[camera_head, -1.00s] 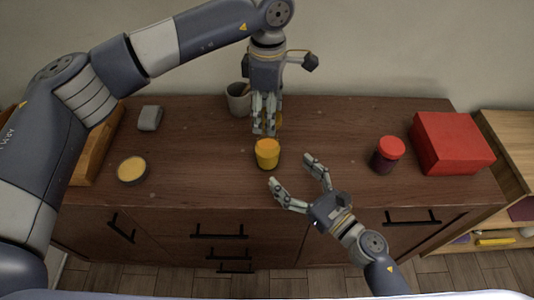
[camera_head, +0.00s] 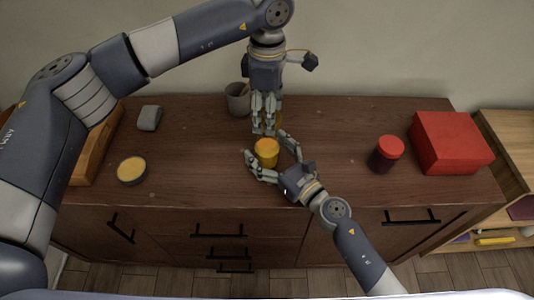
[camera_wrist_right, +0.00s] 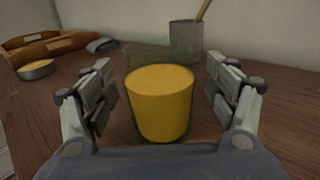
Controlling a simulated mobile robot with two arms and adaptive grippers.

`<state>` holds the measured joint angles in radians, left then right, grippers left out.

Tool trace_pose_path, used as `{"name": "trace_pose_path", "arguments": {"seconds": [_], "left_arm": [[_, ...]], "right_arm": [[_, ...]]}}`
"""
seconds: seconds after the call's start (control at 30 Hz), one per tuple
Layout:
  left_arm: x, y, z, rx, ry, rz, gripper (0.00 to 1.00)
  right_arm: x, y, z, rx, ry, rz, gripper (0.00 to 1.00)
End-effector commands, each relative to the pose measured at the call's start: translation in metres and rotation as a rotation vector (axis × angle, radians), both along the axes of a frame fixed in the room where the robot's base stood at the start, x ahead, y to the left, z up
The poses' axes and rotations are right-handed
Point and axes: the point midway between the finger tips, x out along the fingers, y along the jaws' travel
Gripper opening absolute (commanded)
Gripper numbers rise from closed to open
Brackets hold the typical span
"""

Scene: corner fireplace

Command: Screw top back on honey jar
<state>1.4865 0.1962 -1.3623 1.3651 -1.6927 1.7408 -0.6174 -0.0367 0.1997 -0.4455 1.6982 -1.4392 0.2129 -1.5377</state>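A yellow honey jar (camera_head: 267,153) stands upright on the brown cabinet top, and no separate lid can be made out on it. It fills the middle of the right wrist view (camera_wrist_right: 160,105). My right gripper (camera_head: 271,150) is open, its fingers on either side of the jar, with gaps visible in the wrist view. My left gripper (camera_head: 264,131) points down just behind the jar, fingers close together; a bit of yellow shows by them, but I cannot tell whether they hold anything. A shallow round thing with a yellow top (camera_head: 132,171) lies at the left; I cannot tell whether it is the lid.
A grey cup (camera_head: 238,100) stands at the back beside my left gripper. A red-lidded dark jar (camera_head: 387,155) and a red box (camera_head: 450,143) are at the right.

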Motion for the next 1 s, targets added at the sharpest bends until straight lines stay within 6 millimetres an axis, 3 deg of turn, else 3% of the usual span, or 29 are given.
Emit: {"name": "trace_pose_path", "arguments": {"seconds": [0.03, 0.27, 0.43, 0.73, 1.0], "left_arm": [[0.000, 0.000, 0.000, 0.000, 0.000, 0.000, 0.46], [0.000, 0.000, 0.000, 0.000, 0.000, 0.000, 0.46], [0.000, 0.000, -0.007, 0.000, 0.002, 0.000, 0.46], [0.000, 0.000, -0.047, -0.001, 0.002, 0.000, 0.46], [0.000, 0.000, -0.050, -0.001, 0.000, 0.000, 0.46]], "right_arm": [[0.000, 0.000, 0.000, 0.000, 0.000, 0.000, 0.67], [0.000, 0.000, 0.000, 0.000, 0.000, 0.000, 0.14], [0.000, 0.000, 0.000, 0.000, 0.000, 0.000, 0.13], [0.000, 0.000, 0.000, 0.000, 0.000, 0.000, 0.13], [0.000, 0.000, 0.000, -0.001, -0.001, 0.000, 0.13]]}}
